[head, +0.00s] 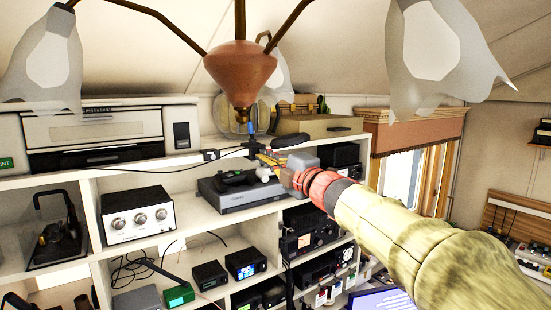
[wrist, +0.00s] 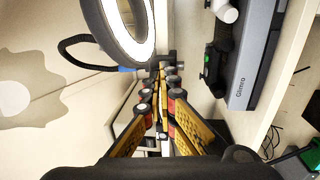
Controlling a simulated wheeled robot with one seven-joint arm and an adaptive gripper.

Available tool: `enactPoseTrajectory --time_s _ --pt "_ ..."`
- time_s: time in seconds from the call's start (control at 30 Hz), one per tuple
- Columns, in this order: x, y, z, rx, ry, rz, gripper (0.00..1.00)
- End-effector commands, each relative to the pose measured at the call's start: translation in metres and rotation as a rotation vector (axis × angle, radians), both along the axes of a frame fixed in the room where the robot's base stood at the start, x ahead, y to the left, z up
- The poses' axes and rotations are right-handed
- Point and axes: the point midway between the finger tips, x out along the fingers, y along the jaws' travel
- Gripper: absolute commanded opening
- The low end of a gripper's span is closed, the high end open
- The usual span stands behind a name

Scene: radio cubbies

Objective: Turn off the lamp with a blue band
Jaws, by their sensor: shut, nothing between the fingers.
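No switch is clearly visible.
A grey console (head: 240,193) with a dark controller lies just below my gripper. A hanging lamp (head: 240,68) is in front of the shelf top. A black lamp (head: 56,232) stands in a left cubby. Radios and a silver amplifier (head: 138,215) fill other cubbies.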

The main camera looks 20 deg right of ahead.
Motion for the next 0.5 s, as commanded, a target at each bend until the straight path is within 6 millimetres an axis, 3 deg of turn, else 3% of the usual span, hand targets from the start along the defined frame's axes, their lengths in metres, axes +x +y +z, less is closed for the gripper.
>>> enactPoseTrajectory --time_s 0.5 --pt "0.0078 0.0025 0.0016 0.000 0.000 0.001 0.00"
